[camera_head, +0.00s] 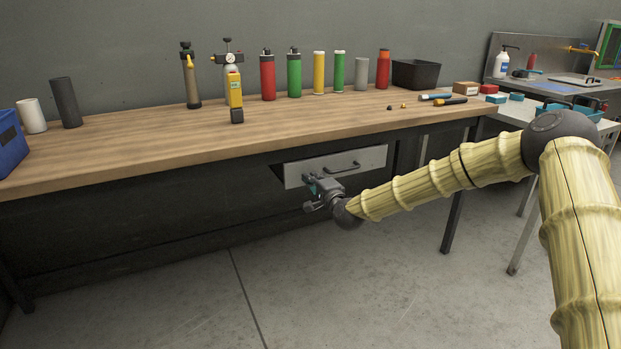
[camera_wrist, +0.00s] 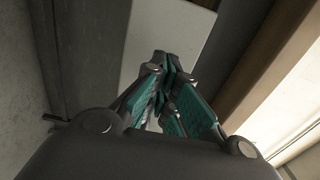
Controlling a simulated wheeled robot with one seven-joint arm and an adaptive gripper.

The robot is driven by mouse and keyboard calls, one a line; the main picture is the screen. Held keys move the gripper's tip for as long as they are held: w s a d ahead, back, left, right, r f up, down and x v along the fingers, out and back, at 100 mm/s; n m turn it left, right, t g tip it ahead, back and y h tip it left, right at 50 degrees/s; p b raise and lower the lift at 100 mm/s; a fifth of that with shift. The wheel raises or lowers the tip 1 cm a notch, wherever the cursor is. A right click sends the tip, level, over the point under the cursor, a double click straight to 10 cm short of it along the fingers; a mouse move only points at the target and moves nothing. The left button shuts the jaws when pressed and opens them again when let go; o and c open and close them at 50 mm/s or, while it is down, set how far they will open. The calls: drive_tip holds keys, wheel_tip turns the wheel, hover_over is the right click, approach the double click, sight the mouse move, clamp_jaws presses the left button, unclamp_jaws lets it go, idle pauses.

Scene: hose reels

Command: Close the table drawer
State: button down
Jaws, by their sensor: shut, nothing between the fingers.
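The table drawer (camera_head: 300,172) has a pale grey front with a dark bar handle (camera_head: 343,168). It hangs under the wooden tabletop and stands out a little from the table's dark frame, so it is partly open. My gripper (camera_head: 312,184) is at the left part of the drawer front, left of and below the handle. In the wrist view my gripper (camera_wrist: 165,75) has its teal-padded fingers together, pointing at the pale drawer front (camera_wrist: 190,40). Nothing shows between the fingers. I cannot tell whether the fingertips touch the front.
The wooden table (camera_head: 150,150) carries bottles, cylinders, a black bin (camera_head: 416,74) and small tools along its back. A blue bin (camera_head: 10,142) sits at its left end. A table leg (camera_head: 455,215) stands right of the drawer. The floor (camera_head: 330,290) in front is clear.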

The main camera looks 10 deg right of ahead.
drive_tip(key=d+p+v, duration=0.1)
drive_tip(key=p+v, duration=0.1)
drive_tip(key=v, duration=0.9)
drive_tip(key=s+a+f+n+g, duration=0.3)
drive_tip(key=s+a+f+g, duration=0.15)
drive_tip(key=s+f, duration=0.6)
drive_tip(key=s+a+f+n+g, duration=0.3)
drive_tip(key=s+a+f, duration=0.3)
drive_tip(key=f, duration=0.8)
drive_tip(key=s+d+f+n+g+h, duration=0.15)
drive_tip(key=s+f, duration=0.35)
drive_tip(key=s, duration=0.5)
drive_tip(key=s+d+f+n+g, duration=0.1)
drive_tip(key=s+f+n+g, duration=0.3)
drive_tip(key=s, duration=0.6)
drive_tip(key=s+d+f+n+g, duration=0.1)
drive_tip(key=s+f+g, duration=0.1)
drive_tip(key=s+f, duration=0.55)
drive_tip(key=s+d+n+g+h, duration=0.1)
drive_tip(key=s+d, duration=0.2)
drive_tip(key=s, duration=0.4)
drive_tip(key=s+d+n+g+h, duration=0.1)
drive_tip(key=s+d+g+h, duration=0.15)
drive_tip(key=s, duration=0.45)
wheel_tip(320, 180, up, 26)
drive_tip(key=y+p, duration=0.1)
drive_tip(key=p, duration=2.4)
drive_tip(key=shift+w+t+p, duration=0.2)
drive_tip(key=shift+t+p, duration=0.15)
drive_tip(key=shift+t, duration=0.1)
